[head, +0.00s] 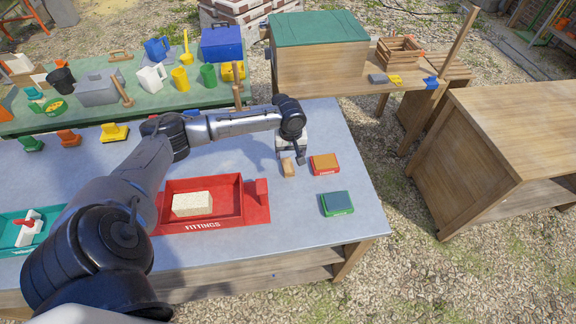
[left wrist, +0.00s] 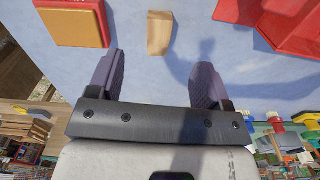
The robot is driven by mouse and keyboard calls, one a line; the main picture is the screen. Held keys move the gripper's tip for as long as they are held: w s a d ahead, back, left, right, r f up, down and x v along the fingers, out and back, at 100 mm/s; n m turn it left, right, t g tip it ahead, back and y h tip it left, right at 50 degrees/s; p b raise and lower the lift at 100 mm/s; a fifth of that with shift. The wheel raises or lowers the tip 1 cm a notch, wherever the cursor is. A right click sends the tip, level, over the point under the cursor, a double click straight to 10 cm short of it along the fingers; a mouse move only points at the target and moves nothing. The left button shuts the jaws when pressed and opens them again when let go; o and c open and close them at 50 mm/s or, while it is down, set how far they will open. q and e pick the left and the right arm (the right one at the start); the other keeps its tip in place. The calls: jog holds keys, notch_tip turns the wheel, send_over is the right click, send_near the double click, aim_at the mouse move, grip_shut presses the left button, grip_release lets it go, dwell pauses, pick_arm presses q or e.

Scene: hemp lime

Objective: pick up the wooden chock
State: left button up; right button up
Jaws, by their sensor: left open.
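The wooden chock (head: 289,168) is a small tan block on the blue-grey tabletop, between the red tray and a red-rimmed box. In the left wrist view the chock (left wrist: 159,33) lies past the fingertips, roughly in line with the gap between them, and is not touched. My left gripper (head: 293,158) is open just above and behind the chock in the head view. Its two dark fingers (left wrist: 160,72) are spread wide with nothing between them. My right gripper is not in view.
A red FITTINGS tray (head: 255,205) holding a pale block (head: 192,204) stands left of the chock. A red box with an orange-brown top (head: 325,164) is close on the right. A green box with a dark top (head: 337,203) is nearer the table edge. Colourful items crowd the back table.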

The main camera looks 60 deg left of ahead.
pick_arm(q)
jog(key=a+n, duration=0.1)
jog(key=a, duration=0.1)
jog(key=b, duration=0.1)
send_over(289, 168)
jog(key=f, duration=0.5)
jog(key=shift+s+f, duration=0.25)
jog(key=shift+f+b, duration=0.3)
jog(key=shift+f, duration=0.65)
jog(key=shift+w+f+b, duration=0.15)
jog(key=shift+f+b, duration=0.45)
jog(key=shift+f, duration=1.85)
jog(key=shift+c, duration=0.2)
jog(key=c, duration=0.9)
jog(key=shift+c, duration=0.3)
jog(key=shift+r, duration=0.15)
